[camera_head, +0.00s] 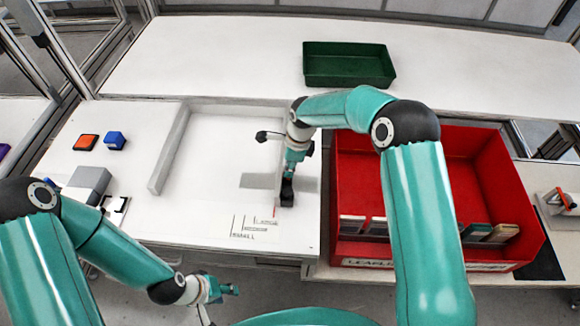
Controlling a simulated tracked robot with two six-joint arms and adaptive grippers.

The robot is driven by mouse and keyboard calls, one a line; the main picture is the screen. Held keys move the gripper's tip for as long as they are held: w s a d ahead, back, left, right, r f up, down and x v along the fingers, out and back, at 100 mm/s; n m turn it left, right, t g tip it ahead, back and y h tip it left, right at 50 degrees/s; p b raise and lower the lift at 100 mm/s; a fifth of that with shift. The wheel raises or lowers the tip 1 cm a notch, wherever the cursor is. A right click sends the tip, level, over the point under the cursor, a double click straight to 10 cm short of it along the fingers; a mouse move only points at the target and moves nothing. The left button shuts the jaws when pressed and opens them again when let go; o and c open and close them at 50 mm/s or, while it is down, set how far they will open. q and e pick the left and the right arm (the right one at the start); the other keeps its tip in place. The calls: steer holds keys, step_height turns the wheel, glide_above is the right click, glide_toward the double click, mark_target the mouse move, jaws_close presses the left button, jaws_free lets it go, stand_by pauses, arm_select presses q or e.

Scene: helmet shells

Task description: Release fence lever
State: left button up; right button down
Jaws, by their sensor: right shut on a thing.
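My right gripper (288,192) points down at the right part of the white work surface and is shut on what appears to be the fence lever, which the fingers mostly hide. A flat grey piece (255,181), apparently part of the fence, lies at the gripper, showing on both sides of it. A small red mark (275,211) sits just in front, above the printed size lines (252,226). My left gripper (228,290) is in front of the table's front edge, low and apart from everything; its jaws are too small to read.
A raised light-grey wall (170,150) bounds the work area on the left. A red bin (480,165) with several upright packs stands right of my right gripper. A green tray (347,80) is at the back.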

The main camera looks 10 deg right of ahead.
steer(key=c, duration=1.1)
jaws_free()
steer(key=shift+w+f, duration=0.1)
steer(key=r, duration=0.4)
steer(key=d+r, duration=0.1)
steer(key=r, duration=0.3)
steer(key=d+r, duration=0.1)
steer(key=r, duration=0.2)
steer(key=shift+s+r, duration=0.3)
steer(key=shift+r, duration=0.1)
